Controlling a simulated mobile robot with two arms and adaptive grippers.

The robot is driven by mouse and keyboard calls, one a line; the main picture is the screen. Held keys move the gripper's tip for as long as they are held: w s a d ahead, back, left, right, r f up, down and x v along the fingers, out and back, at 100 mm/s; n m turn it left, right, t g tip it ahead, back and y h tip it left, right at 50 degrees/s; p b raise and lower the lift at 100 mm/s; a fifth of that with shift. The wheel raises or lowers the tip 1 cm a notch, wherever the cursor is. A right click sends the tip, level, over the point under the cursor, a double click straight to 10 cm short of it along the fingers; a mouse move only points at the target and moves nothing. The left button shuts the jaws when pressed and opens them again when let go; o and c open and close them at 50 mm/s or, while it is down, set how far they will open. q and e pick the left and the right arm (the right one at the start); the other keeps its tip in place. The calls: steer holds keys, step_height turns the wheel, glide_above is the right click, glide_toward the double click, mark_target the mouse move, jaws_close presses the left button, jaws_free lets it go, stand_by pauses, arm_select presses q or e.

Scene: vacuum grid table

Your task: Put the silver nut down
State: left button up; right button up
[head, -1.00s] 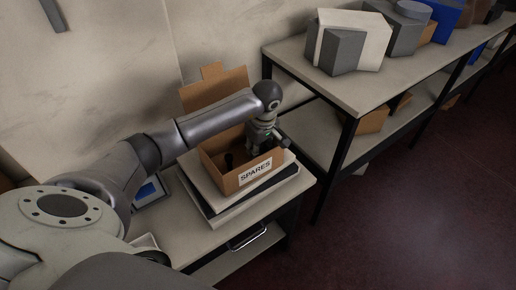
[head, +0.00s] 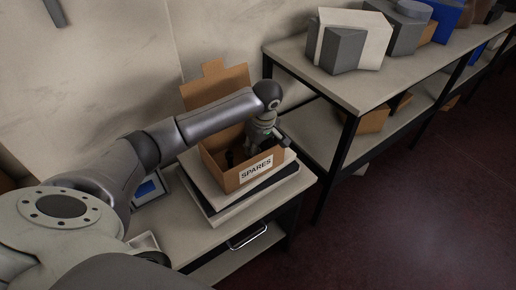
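No silver nut can be made out in the head view. My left gripper (head: 256,147) points down into the open cardboard box labelled SPARES (head: 226,180), near its right end. Its fingertips are small, dark and partly hidden by the box's front wall, so I cannot tell whether they are open or shut, or whether they hold the nut. My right gripper is not in view.
The box stands on stacked flat slabs (head: 222,217) on a small table (head: 188,235), its back flap raised. A dark object (head: 230,158) is inside it. A blue-screened device (head: 147,190) lies to the left. A loaded shelf (head: 335,92) stands to the right.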

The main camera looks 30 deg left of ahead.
arm_select(q)
steer(key=shift+s+d+f+p, duration=0.1)
steer(key=shift+s+d+p, duration=0.1)
steer(key=shift+p, duration=0.25)
step_height(320, 180, up, 13)
steer(key=d+b, duration=0.1)
steer(key=shift+d+f+b, duration=0.15)
steer(key=shift+b, duration=0.25)
